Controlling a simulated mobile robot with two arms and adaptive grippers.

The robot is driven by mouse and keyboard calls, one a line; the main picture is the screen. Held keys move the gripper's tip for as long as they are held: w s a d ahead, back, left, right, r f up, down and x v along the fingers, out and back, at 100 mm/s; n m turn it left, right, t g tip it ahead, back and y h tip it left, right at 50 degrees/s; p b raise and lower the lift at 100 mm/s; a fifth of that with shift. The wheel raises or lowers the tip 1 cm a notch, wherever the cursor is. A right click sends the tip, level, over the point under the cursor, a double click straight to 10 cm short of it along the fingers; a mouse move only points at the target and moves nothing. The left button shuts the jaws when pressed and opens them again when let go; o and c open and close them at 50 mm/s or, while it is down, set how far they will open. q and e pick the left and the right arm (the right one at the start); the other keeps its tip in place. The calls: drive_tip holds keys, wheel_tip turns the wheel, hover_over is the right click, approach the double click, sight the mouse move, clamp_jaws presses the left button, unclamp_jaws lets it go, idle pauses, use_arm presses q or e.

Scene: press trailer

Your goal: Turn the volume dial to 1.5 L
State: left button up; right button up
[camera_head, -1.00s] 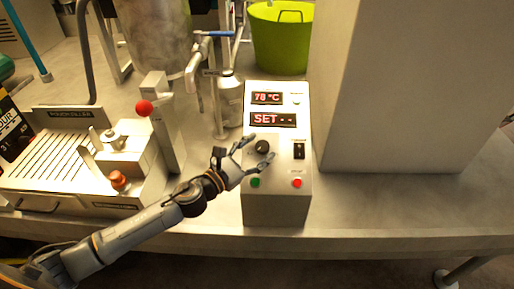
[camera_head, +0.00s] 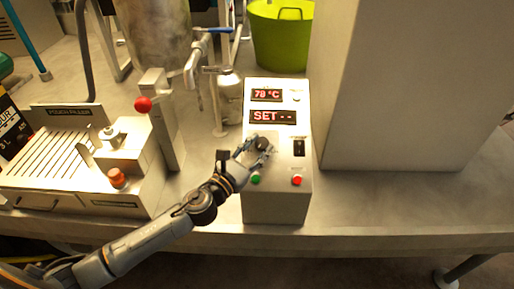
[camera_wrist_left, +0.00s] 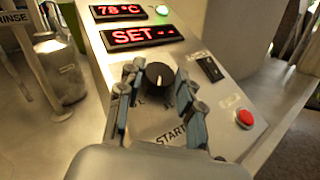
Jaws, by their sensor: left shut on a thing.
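The black volume dial (camera_head: 262,143) is on the sloped face of the white control box (camera_head: 276,207). In the left wrist view the dial (camera_wrist_left: 159,75) has a white pointer mark directed up toward the display. My left gripper (camera_head: 258,149) is shut on the dial, with one finger on each side of it in the left wrist view (camera_wrist_left: 157,88). The set display (camera_head: 273,117) reads "SET --" in red. The scale marks around the dial are mostly hidden by my fingers. My right gripper is not in view.
A temperature display (camera_head: 267,95) reads 78 °C. Below the dial are a green button (camera_head: 255,178) and a red button (camera_head: 297,180); a black switch (camera_head: 299,147) is to its right. The pouch filler (camera_head: 60,160) stands left, a large pale block (camera_head: 400,90) right.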

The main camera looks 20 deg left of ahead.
use_arm(q)
drive_tip(key=n+y, duration=0.2)
drive_tip(key=n+t+y+b, duration=0.1)
drive_tip(key=n+y, duration=0.2)
drive_tip(key=d+n+y+b, duration=0.1)
drive_tip(key=n+y, duration=0.1)
drive_tip(key=y, duration=0.1)
drive_tip(key=shift+f+t, duration=0.2)
drive_tip(key=shift+t, duration=0.1)
drive_tip(key=shift+d+r+n+g+y+b, duration=0.1)
drive_tip(key=shift+n+g+y+b, duration=0.25)
drive_tip(key=shift+n+y, duration=0.8)
drive_tip(key=shift+d+f+n+g+y+b, duration=0.15)
drive_tip(key=shift+n+g+y, duration=0.3)
drive_tip(key=shift+n+y, duration=0.65)
drive_tip(key=shift+d+r+n+g+y+b, duration=0.15)
drive_tip(key=shift+n+g+y+b, duration=0.2)
drive_tip(key=shift+n+y, duration=0.8)
drive_tip(key=shift+g, duration=0.25)
drive_tip(key=o, duration=1.2)
drive_tip(key=shift+w, duration=0.1)
drive_tip(key=shift+c, duration=0.2)
drive_tip(key=v, duration=1.2)
